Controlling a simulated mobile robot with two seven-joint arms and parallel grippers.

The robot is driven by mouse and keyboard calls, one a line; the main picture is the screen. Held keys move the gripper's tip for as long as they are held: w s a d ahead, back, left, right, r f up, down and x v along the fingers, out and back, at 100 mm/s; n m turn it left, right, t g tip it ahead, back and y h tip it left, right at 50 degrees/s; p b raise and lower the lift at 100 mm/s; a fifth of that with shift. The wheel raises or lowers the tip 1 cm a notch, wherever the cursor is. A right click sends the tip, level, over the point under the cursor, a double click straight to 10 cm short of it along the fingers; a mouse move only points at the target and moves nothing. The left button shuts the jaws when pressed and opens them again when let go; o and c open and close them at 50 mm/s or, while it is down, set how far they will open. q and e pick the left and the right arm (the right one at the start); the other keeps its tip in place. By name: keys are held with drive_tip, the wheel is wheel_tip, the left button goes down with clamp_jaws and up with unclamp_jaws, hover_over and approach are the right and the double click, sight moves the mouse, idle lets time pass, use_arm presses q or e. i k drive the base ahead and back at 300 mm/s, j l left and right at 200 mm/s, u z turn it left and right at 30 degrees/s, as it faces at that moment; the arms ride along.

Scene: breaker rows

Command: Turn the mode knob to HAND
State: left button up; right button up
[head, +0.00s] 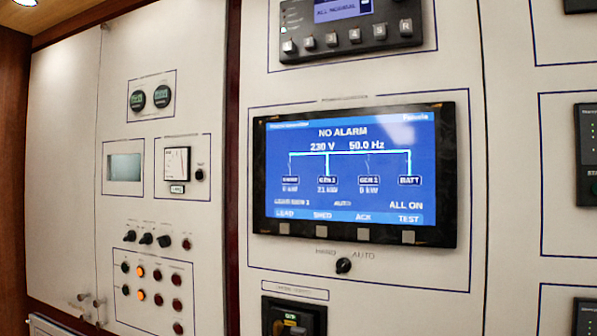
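The mode knob (343,265) is a small black rotary knob on the white panel, below the large blue screen. The words HAND and AUTO stand above it, HAND to the left and AUTO to the right. The knob has a light mark, but it is too small to tell surely which word it points at. The screen (350,170) reads NO ALARM, 230 V, 50.0 Hz, and has the word AUTO near its lower middle. Neither of my grippers is in view.
A dark breaker unit (293,318) sits below and left of the knob. Grey buttons line the screen's lower bezel above it. Left panels carry gauges (150,98), several knobs and lit orange lamps (141,268). Nothing stands in front of the knob.

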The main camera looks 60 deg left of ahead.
sight(343, 265)
drive_tip(key=u, duration=1.5)
drive_tip(key=i+l+u, duration=0.1)
drive_tip(key=l, duration=0.4)
drive_tip(key=l+u, duration=0.1)
drive_tip(key=l, duration=0.45)
